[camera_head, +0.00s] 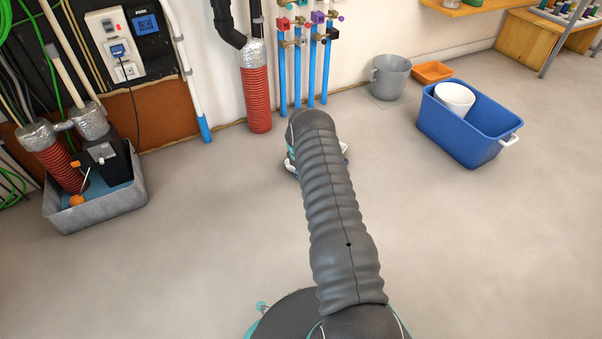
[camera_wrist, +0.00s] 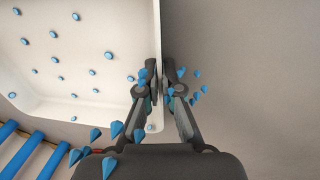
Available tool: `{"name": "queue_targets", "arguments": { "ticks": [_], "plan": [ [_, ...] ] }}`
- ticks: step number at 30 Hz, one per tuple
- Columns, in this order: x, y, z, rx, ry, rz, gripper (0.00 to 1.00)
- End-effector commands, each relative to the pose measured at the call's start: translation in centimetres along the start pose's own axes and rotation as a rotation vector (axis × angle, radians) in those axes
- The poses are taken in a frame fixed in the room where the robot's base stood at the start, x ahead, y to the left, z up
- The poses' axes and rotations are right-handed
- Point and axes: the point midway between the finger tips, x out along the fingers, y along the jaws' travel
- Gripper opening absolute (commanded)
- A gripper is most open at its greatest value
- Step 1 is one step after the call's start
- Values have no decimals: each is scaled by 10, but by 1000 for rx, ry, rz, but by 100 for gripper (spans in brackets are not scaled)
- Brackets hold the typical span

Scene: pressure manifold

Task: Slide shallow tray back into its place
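The shallow tray (camera_wrist: 118,28) is white with rounded corners and fills the upper left of the wrist view. Small blue pointed pieces (camera_wrist: 53,34) are scattered over it. My gripper (camera_wrist: 163,78) is at the tray's right-hand wall, with one finger on each side of it, and looks closed on that wall. More blue pieces show in front of and beside the fingers. In the head view my arm hides the gripper and most of the tray; only small white bits show beside the arm's far end. The tray's place cannot be made out.
Upright blue pipes with valves (camera_head: 297,75) stand at the wall beyond my arm. A red ribbed hose (camera_head: 257,98) is left of them. A grey bucket (camera_head: 390,78), an orange tray (camera_head: 432,71) and a blue tub (camera_head: 455,130) stand right. A grey bin (camera_head: 100,208) is left. The floor between is clear.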

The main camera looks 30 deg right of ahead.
Motion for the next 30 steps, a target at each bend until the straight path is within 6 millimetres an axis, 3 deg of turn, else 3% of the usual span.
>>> {"name": "queue_targets", "arguments": {
  "ticks": [22, 30],
  "plan": [
    [8, 53, -10, 1, 1, 2, 0],
    [9, 58, -10, 0, 0, 0, 0]
  ]
}}
